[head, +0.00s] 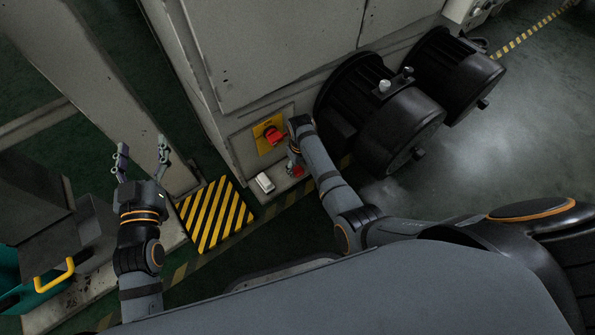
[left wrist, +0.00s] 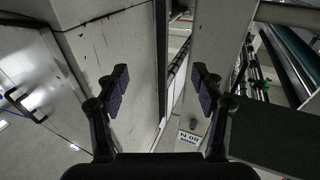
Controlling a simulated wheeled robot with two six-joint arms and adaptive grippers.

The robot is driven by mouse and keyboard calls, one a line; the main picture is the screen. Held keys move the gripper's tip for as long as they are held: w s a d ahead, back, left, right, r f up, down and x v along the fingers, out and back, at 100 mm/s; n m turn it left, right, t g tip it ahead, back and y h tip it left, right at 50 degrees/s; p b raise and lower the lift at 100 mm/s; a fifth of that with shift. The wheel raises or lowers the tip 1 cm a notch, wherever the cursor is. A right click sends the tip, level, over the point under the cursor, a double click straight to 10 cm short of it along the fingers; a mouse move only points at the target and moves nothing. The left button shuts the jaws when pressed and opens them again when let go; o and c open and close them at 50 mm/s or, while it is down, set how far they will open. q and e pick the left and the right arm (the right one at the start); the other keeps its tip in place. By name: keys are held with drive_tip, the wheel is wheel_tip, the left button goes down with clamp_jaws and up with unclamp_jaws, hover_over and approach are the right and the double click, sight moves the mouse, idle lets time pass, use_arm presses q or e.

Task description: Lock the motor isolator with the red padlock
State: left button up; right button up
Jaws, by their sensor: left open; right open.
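The motor isolator is a red rotary switch (head: 275,135) on a yellow plate (head: 262,144), fixed low on the grey cabinet. A small red object that looks like the padlock (head: 297,171) is on the ledge below it, at the fingertips of my right gripper (head: 293,159). The right gripper is open and points down there; its wrist hides part of it, and I cannot tell whether it touches the padlock. My left gripper (head: 142,150) is open and empty, well left of the isolator. Its spread fingers also show in the left wrist view (left wrist: 160,80), with nothing between them.
A small white box (head: 264,183) lies on the ledge left of the padlock. A black-and-yellow striped plate (head: 215,216) is on the floor to the left. Large black motors (head: 380,115) stand right of the isolator, close to my right arm. A grey post (head: 120,110) stands behind my left gripper.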

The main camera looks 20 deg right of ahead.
drive_tip(key=shift+f+b, duration=0.45)
drive_tip(key=shift+f, duration=0.35)
drive_tip(key=shift+f+b, duration=0.3)
drive_tip(key=shift+f, duration=0.15)
clamp_jaws()
use_arm(q)
drive_tip(key=s+r+t, duration=0.1)
drive_tip(key=r+t, duration=0.2)
drive_tip(key=r, duration=0.4)
drive_tip(key=s+r+m+t+h, duration=0.1)
drive_tip(key=s+r+t, duration=0.1)
drive_tip(key=r+t, duration=0.2)
wheel_tip(320, 180, up, 4)
drive_tip(key=shift+s+f, duration=0.1)
drive_tip(key=shift+s, duration=0.15)
drive_tip(key=shift+d+f, duration=0.1)
